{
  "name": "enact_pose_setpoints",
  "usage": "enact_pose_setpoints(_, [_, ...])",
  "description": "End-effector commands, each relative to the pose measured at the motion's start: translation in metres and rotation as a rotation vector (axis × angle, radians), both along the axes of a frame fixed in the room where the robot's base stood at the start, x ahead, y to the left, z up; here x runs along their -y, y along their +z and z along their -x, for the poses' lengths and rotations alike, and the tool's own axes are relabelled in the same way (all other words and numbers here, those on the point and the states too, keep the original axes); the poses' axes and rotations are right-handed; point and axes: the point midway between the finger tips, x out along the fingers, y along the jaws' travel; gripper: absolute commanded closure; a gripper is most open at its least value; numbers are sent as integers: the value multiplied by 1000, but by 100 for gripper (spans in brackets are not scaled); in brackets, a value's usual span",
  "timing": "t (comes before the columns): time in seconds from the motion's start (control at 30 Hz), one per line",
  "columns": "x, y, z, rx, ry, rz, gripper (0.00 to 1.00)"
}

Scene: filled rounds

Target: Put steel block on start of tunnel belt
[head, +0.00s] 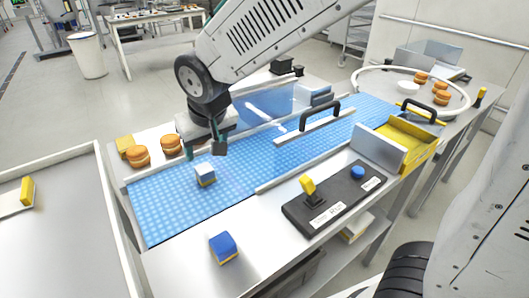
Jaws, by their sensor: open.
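My gripper (204,152) is open just above and slightly behind this block, fingers pointing down. The block appears to rest on the belt, apart from the fingers. The clear blue tunnel (265,112) spans the belt to the right of my gripper.
A blue block (223,247) with a yellow base sits on the steel table's front. Two buns (137,156) lie behind the belt. A control box (335,199) with a yellow lever and blue button stands right. A yellow bin (415,142) is beyond it.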

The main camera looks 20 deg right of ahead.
Motion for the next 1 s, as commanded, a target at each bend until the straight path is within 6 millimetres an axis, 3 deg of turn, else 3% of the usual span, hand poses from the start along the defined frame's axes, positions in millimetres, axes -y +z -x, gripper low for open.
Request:
enact_pose_setpoints(0.17, [8, 4, 3, -2, -11, 3, 40])
enact_pose_setpoints(0.27, [37, 16, 14, -17, -42, 15, 40])
enact_pose_setpoints(0.47, [123, 43, 71, -89, -143, 48, 40])
enact_pose_setpoints(0.63, [182, 54, 142, -171, -222, 58, 40])
enact_pose_setpoints(0.8, [210, 54, 202, -240, -267, 50, 40])
enact_pose_setpoints(1.0, [217, 51, 229, -274, -282, 42, 40])
